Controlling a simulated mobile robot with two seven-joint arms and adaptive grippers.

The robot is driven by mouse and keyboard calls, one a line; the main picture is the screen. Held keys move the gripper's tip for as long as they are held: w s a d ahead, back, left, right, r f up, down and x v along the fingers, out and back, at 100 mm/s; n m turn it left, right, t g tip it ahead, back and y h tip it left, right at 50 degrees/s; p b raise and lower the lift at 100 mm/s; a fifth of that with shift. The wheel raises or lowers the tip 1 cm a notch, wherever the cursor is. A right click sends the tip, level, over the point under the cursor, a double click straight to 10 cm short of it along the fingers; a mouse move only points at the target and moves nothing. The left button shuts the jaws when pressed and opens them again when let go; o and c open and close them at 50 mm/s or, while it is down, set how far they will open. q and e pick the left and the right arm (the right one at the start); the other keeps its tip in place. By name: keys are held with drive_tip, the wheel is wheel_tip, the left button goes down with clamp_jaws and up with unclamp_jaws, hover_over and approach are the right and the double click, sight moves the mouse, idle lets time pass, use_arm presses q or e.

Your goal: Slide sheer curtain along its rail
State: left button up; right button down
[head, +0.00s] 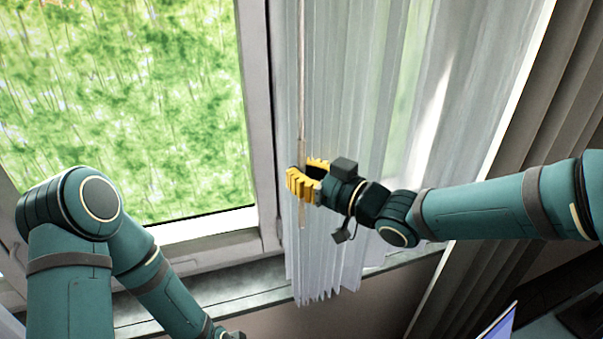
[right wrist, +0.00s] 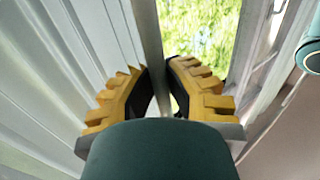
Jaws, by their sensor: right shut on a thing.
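The sheer curtain (head: 345,95) hangs in pale, see-through pleats at the right part of the window. Its left edge is near the window frame's right post. A thin pull rod (head: 301,80) hangs down along that edge. My right gripper (head: 305,180) has yellow fingers and is shut on the rod, at the curtain's left edge. In the right wrist view the fingers (right wrist: 157,78) close around a narrow upright strip, and the curtain (right wrist: 60,70) fills the left side. The rail is out of view above. My left arm comes in at lower left; its gripper is out of view.
The window pane (head: 120,90) with green foliage outside is uncovered on the left. A heavier grey drape (head: 545,110) hangs at the right, behind my right arm. A screen edge (head: 495,325) shows at bottom right.

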drive_tip(key=shift+a, duration=0.2)
drive_tip(key=c, duration=1)
unclamp_jaws()
drive_tip(key=v, duration=1.2)
drive_tip(key=shift+s, duration=0.15)
